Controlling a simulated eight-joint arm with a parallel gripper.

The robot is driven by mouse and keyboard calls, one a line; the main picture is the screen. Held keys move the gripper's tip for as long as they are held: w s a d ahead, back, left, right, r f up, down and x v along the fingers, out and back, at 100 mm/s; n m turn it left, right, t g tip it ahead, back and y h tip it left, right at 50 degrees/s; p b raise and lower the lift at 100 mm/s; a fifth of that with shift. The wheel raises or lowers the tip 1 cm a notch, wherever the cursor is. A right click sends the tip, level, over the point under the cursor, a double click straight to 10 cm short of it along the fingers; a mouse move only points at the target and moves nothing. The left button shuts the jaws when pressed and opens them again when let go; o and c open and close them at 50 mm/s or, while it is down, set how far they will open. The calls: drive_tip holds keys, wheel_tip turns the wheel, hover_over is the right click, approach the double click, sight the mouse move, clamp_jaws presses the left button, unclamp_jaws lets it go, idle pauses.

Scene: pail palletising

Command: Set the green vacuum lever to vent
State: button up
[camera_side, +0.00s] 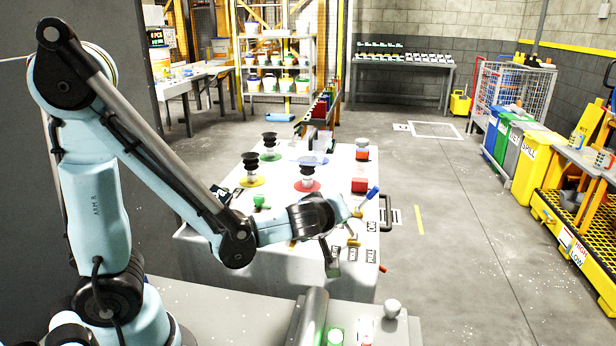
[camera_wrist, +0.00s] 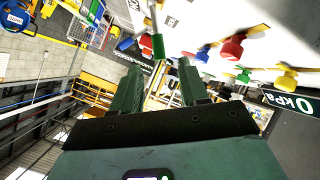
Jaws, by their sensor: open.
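A green knob (camera_wrist: 243,75) on a brass-coloured handle is further right, clear of the jaws. A green knob (camera_side: 261,201) also stands on the table in the side view. I cannot tell which green part is the vacuum lever.
Blue (camera_wrist: 203,55), red (camera_wrist: 232,47) and yellow (camera_wrist: 287,80) knobs are close by on the white panel. A sign reads 0kPa (camera_wrist: 291,103).

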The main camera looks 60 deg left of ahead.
drive_tip(key=shift+v, duration=0.95)
drive_tip(key=s+d+r+m+g+h, duration=0.1)
drive_tip(key=s+m+h, duration=0.6)
drive_tip(key=m, duration=0.8)
drive_tip(key=shift+s+d+r+g, duration=0.4)
drive_tip(key=shift+s+d+g, duration=0.4)
drive_tip(key=shift+d, duration=0.6)
